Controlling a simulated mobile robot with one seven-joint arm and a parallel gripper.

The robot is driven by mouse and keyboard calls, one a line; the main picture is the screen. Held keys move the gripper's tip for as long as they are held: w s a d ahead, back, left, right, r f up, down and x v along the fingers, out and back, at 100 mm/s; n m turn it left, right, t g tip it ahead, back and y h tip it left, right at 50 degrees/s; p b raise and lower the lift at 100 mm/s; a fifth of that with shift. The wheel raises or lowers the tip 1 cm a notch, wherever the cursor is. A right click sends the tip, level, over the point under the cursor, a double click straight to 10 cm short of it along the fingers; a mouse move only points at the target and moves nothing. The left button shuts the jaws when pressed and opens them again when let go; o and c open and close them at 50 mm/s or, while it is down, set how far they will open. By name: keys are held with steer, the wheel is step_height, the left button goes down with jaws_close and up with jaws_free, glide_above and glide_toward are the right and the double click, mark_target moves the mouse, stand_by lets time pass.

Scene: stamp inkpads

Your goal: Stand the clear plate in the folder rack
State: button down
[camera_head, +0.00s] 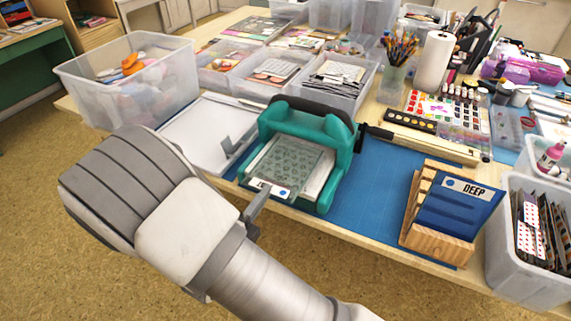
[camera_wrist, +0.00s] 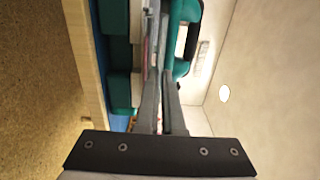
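The clear plate (camera_head: 290,165) lies in the teal press (camera_head: 335,145), with a white label at its near edge. My gripper (camera_head: 262,195) is at that near edge, its finger beside the label. In the wrist view my gripper's fingers (camera_wrist: 161,85) are close together with a narrow gap, pointing into the press opening. Whether they press on the plate's edge is unclear. The wooden folder rack (camera_head: 432,243) stands to the right, near the table's front edge. It holds a blue folder labelled DEEP (camera_head: 460,205).
A white board (camera_head: 195,135) lies left of the press. A clear bin (camera_head: 528,258) of cards stands right of the rack. Clear trays (camera_head: 340,85) sit behind the press. A blue mat (camera_head: 375,185) gives free room between press and rack.

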steer(key=shift+s+a+r, duration=0.1)
steer(key=shift+s+r, duration=0.05)
steer(key=shift+r, duration=0.15)
steer(key=s+a+r+p, duration=0.3)
steer(key=s+p, duration=0.1)
steer(key=s, duration=0.5)
steer(key=s+a+r+p, duration=0.4)
steer(key=s+p, duration=0.1)
steer(key=s, duration=0.4)
steer(key=shift+s+a, duration=0.25)
steer(key=shift+a, duration=0.05)
stand_by(0.4)
